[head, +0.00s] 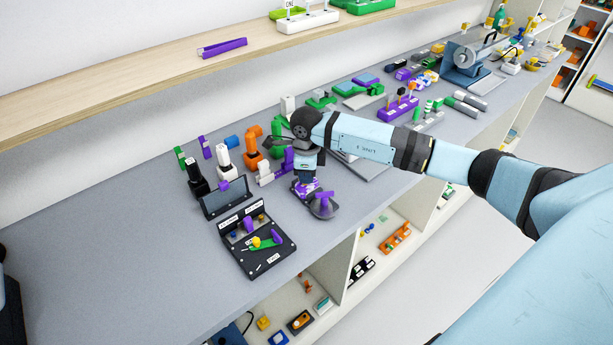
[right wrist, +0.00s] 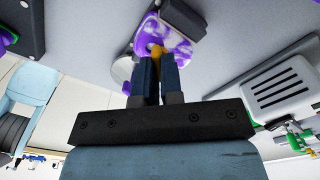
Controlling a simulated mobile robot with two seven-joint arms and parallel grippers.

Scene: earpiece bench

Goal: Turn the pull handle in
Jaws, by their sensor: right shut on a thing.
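My right gripper (head: 308,181) points down over the front edge of the bench. In the right wrist view its two fingers (right wrist: 156,64) are shut on a small orange-yellow piece, which looks like the pull handle (right wrist: 157,50). That piece sits against a purple-and-white marbled body (right wrist: 180,40), which looks like the earpiece. In the head view the marbled body (head: 303,190) shows just below the fingers; the pull handle is hidden there. How far the handle is turned or seated cannot be told. My left gripper is not in view.
A grey round stand (head: 326,212) with a purple top piece is close beside the fingers. A black open case (head: 274,266) with small coloured parts lies to the left. Several coloured fixtures, among them an orange one (head: 251,152), stand behind. The bench's left part is clear.

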